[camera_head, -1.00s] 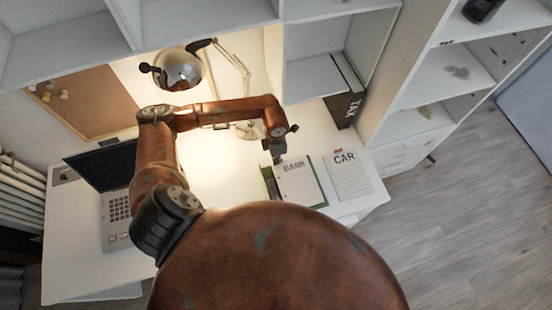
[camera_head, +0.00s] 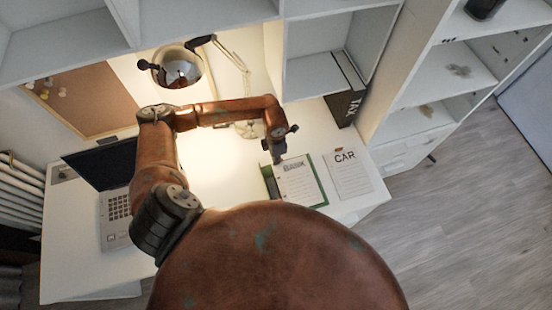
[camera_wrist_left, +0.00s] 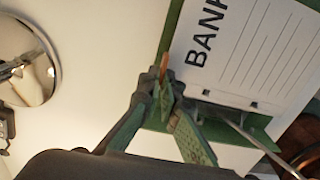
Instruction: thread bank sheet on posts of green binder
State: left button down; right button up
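The white bank sheet (camera_head: 298,186), marked BANK, lies over the open green binder (camera_head: 267,178) on the desk. In the left wrist view the sheet (camera_wrist_left: 250,50) covers much of the binder (camera_wrist_left: 172,35), and two dark spots like holes or posts show near its edge. I cannot tell whether the posts pass through the sheet. A metal binder part (camera_wrist_left: 240,128) shows beside that edge. My left gripper (camera_head: 277,157) is at the sheet's top corner. In the wrist view its fingertips (camera_wrist_left: 162,82) are closed around a small orange tab at the sheet's edge. My right gripper is not in view.
A CAR sheet (camera_head: 347,175) lies to the right of the binder. A dark TAX binder (camera_head: 346,103) stands behind it. Shelves (camera_head: 325,68) overhang the desk's back.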

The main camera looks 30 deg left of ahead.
pick_arm(q)
jog(key=shift+f+b, duration=0.3)
jog(key=shift+f, duration=0.15)
dwell(0.3)
jog(key=c, duration=2.1)
grip_release()
jog(key=shift+r, duration=0.15)
notch_tip(320, 180, up, 12)
jog(key=shift+f, duration=0.1)
